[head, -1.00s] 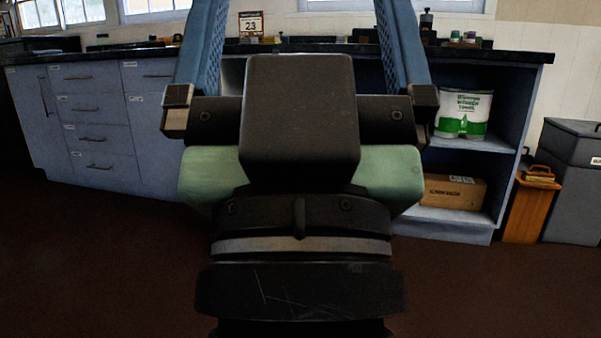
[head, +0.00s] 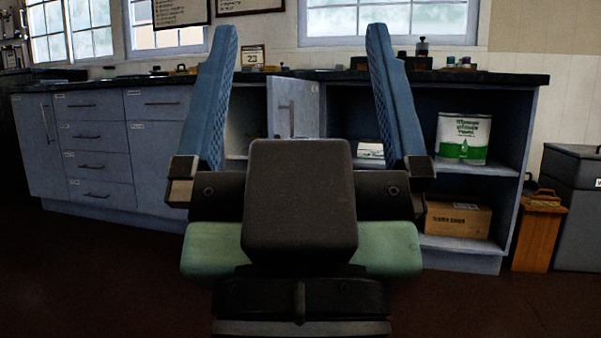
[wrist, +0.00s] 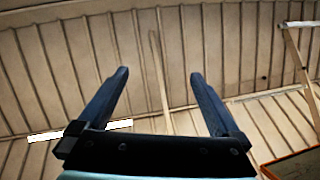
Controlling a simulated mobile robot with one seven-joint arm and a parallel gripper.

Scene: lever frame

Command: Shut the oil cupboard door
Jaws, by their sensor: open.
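A grey-blue cupboard door (head: 284,106) with a vertical dark handle stands open in the middle of the counter unit in the head view. It swings out from the front, and its lower part is hidden behind my gripper. My gripper (head: 298,45) is open and empty, its two blue fingers pointing up on either side of the door in the picture. It is nearer to me than the door, apart from it.
A dark countertop (head: 500,77) runs along the wall. Open shelves on the right hold a white-green tub (head: 462,139) and a cardboard box (head: 457,220). A wooden crate (head: 538,236) and a grey bin (head: 580,205) stand further right. The dark floor (head: 100,270) ahead is clear.

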